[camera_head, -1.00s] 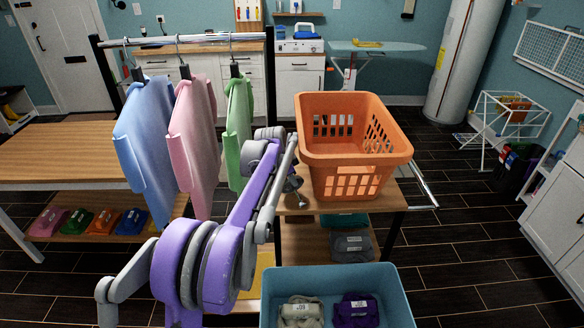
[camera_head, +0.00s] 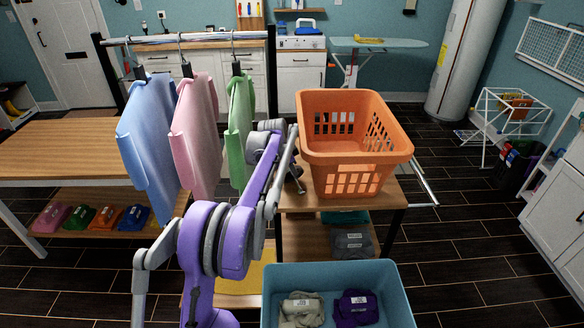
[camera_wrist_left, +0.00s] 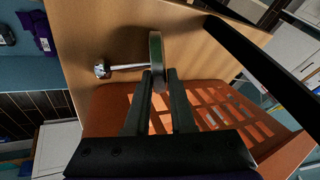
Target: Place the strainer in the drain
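The strainer (camera_wrist_left: 156,48) is a grey metal disc seen edge-on in the left wrist view, with a thin stem ending in a round knob on its left. It is by the wooden cart top (camera_wrist_left: 85,30), beside the orange basket. My left gripper (camera_wrist_left: 159,73) is open, with its two dark fingers on either side of the disc's near rim; a gap shows between them and the disc. In the head view my left gripper (camera_head: 296,172) is small and partly hidden by my arm, left of the basket. The drain is not seen. My right gripper is not in view.
The orange basket (camera_head: 355,150) stands on the cart close to my left gripper. Shirts (camera_head: 150,140) hang from a rack at the left. A blue bin (camera_head: 330,275) holds folded cloths in front.

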